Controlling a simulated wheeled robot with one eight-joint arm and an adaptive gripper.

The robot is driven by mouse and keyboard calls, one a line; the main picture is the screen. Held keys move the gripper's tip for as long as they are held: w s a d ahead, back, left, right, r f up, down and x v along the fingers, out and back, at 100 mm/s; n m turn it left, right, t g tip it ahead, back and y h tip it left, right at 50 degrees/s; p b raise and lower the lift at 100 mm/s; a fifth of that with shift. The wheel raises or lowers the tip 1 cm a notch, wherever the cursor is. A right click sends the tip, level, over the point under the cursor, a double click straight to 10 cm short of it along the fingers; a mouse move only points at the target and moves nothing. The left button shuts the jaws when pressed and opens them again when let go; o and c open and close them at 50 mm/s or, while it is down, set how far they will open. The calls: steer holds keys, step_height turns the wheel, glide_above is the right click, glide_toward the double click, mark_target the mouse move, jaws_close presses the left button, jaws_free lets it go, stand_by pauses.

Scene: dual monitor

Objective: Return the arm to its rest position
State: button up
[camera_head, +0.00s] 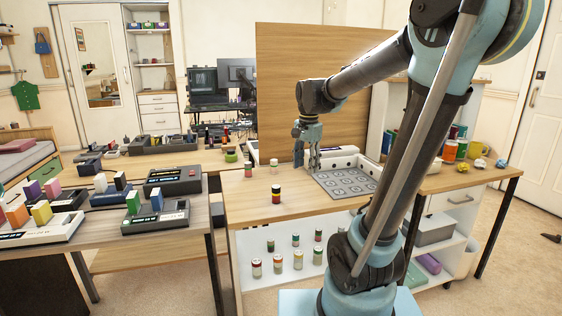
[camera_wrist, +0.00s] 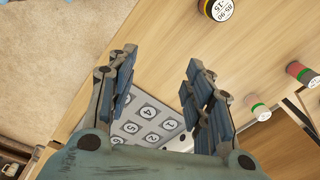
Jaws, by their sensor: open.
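The numbered mat (camera_wrist: 150,122) shows behind and between the fingers there. My arm reaches from the right foreground across to the desk, bent at the elbow.
A black-and-red canister (camera_head: 276,194) stands on the desk (camera_head: 245,207) left of my gripper. A tall wooden panel (camera_head: 300,55) rises behind. Several canisters stand on the shelf below. A table with device boxes (camera_head: 160,222) is at left.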

steer(key=s+d+f+n, duration=0.4)
steer(key=s+f, duration=0.3)
steer(key=s, duration=0.3)
steer(key=s+d+f+n+t, duration=0.1)
steer(key=s+d+f+n, duration=0.4)
steer(key=s, duration=0.5)
steer(key=shift+s+d+f+n, duration=0.2)
steer(key=shift+d+f+n, duration=0.1)
steer(key=shift+d+f, duration=0.45)
steer(key=shift+a+f, duration=0.1)
